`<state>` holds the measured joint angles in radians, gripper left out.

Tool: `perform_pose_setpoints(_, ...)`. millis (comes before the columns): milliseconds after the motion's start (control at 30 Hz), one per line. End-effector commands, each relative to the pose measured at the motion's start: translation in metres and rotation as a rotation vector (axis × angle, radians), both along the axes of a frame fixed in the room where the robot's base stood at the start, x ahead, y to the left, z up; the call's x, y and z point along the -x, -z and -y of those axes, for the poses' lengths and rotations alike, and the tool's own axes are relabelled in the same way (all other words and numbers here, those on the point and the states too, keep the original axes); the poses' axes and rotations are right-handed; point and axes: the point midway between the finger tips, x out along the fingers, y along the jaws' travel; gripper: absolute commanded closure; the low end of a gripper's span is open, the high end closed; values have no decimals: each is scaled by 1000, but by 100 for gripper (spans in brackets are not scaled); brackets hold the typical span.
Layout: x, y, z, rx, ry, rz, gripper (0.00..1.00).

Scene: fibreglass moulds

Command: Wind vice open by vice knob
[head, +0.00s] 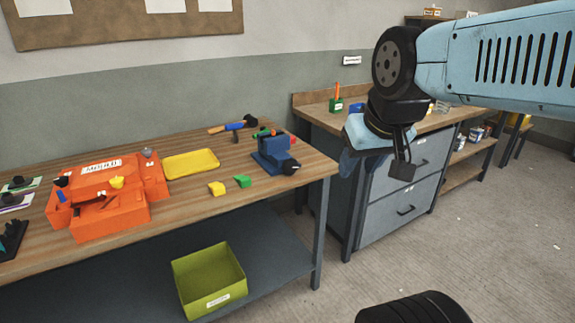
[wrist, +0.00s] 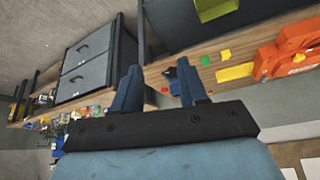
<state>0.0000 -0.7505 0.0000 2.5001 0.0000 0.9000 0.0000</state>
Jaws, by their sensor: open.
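The blue vice (head: 274,152) stands near the right front corner of the wooden bench. Its dark vice knob (head: 291,167) faces the front right edge. My gripper (head: 360,168) hangs to the right of the vice, apart from it, in front of the grey drawer cabinet. In the wrist view my gripper (wrist: 160,82) has its two dark blue fingers spread with nothing between them that they touch. The vice shows there beyond the right finger, partly hidden by it, and I cannot make out the knob clearly.
A yellow wedge (head: 216,188) and a green wedge (head: 243,181) lie left of the vice. A hammer (head: 236,125) lies behind it. A yellow tray (head: 191,163) and an orange mould (head: 105,196) stand further left. The drawer cabinet (head: 400,190) stands to the right.

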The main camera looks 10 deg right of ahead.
Motion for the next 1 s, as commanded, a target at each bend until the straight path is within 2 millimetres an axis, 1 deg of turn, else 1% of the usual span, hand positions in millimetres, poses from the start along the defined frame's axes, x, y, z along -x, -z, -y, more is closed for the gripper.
perform_pose_setpoints(33,0,0,0,0,0,0,57)
perform_pose_setpoints(167,-4,0,1,0,2,4,45)
perform_pose_setpoints(267,-19,2,3,2,11,23,35)
perform_pose_setpoints(367,-46,6,7,7,27,62,26)
perform_pose_setpoints(600,-130,23,27,23,59,201,3)
perform_pose_setpoints(800,-194,43,42,32,68,319,3)
perform_pose_setpoints(1000,-249,69,53,32,61,434,3)
